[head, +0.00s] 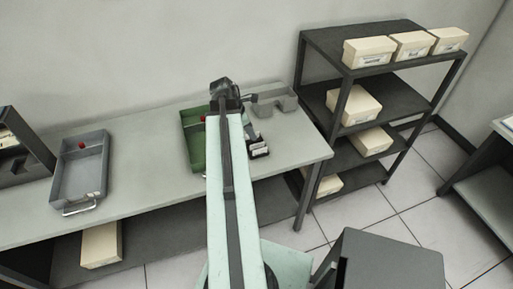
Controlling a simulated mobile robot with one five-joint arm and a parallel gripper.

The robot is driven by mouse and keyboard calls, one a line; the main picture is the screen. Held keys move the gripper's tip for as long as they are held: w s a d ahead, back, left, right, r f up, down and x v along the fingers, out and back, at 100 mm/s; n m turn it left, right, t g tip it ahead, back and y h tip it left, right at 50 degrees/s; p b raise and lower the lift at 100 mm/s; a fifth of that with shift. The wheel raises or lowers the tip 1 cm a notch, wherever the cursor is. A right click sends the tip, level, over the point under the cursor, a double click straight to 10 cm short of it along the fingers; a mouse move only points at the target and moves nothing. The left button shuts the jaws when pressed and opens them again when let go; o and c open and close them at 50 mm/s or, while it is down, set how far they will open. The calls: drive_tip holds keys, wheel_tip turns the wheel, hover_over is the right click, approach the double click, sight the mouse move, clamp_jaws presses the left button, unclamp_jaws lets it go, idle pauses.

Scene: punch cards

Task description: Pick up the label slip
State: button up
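My arm reaches forward over the grey table (145,187), and my gripper (225,90) is at its far end, above the back part of the table. Its fingers are too small and dark to tell open from shut, and nothing is clearly visible in it. A small black holder (260,155) with white slips or cards (255,142) stands on the table just right of my arm. I cannot tell which of these, if any, is the label slip. My arm hides part of the table and part of the green tray (188,133).
A grey tray (64,180) with a small red object (82,145) sits at left on the table. A grey fixture (274,97) stands at the back. A dark shelf (322,45) with cream boxes (369,53) is right of the table. Table between the trays is clear.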

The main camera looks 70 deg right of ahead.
sight(257, 147)
drive_tip(key=b+x, duration=0.4)
drive_tip(key=x, duration=0.1)
drive_tip(key=w+b+x, duration=0.1)
drive_tip(key=b+x, duration=0.1)
drive_tip(key=shift+s+f+b, duration=0.2)
drive_tip(key=shift+f+b, duration=0.2)
drive_tip(key=shift+f, duration=0.05)
drive_tip(key=shift+s+r, duration=0.1)
drive_tip(key=shift+r, duration=0.05)
clamp_jaws()
